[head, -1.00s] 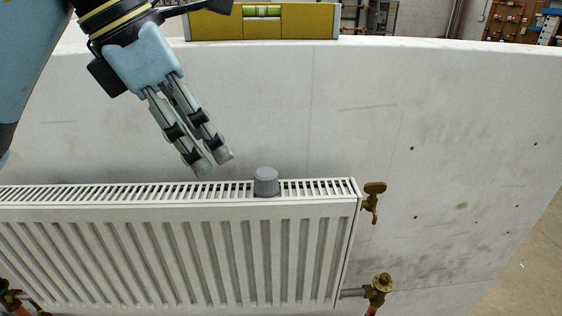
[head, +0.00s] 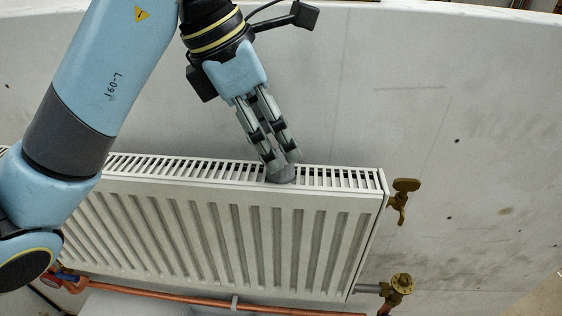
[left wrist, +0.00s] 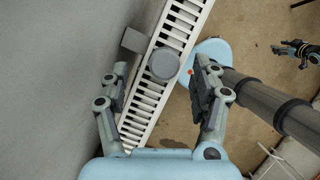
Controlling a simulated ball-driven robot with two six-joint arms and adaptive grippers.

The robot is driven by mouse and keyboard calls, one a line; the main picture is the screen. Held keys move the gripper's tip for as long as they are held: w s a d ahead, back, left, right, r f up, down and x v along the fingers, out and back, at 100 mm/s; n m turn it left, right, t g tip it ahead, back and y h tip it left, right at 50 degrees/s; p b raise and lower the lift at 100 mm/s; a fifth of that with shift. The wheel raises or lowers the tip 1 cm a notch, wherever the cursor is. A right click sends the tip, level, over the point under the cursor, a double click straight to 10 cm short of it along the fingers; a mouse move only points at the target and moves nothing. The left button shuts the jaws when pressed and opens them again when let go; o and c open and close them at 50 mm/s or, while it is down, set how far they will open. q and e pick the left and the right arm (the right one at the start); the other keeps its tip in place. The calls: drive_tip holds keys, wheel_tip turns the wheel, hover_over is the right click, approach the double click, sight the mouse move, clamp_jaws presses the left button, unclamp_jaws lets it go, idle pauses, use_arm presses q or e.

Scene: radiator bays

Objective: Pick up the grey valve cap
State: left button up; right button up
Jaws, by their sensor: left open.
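The grey valve cap (head: 281,176) stands on the top grille of the white radiator (head: 230,225), towards its right end. In the head view, the fingers partly hide it. The cap's round top (left wrist: 163,65) shows in the left wrist view. My left gripper (head: 281,160) is open and points down at the cap. In the left wrist view, its two fingers (left wrist: 161,68) stand on either side of the cap, with gaps to both. What looks like my right gripper (left wrist: 300,50) is small at the right edge of that view, its jaw state unclear.
A pale wall (head: 450,140) stands close behind the radiator. Brass valves (head: 402,200) sit off its right end, and a copper pipe (head: 200,299) runs below. A small grey block (left wrist: 133,40) shows beside the cap in the left wrist view.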

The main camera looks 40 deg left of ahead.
sight(282, 154)
use_arm(q)
drive_tip(key=x, duration=0.2)
drive_tip(key=b+x, duration=0.1)
drive_tip(key=shift+d+f, duration=0.35)
drive_tip(key=c, duration=0.9)
drive_tip(key=shift+o, duration=0.2)
drive_tip(key=shift+a+r, duration=0.1)
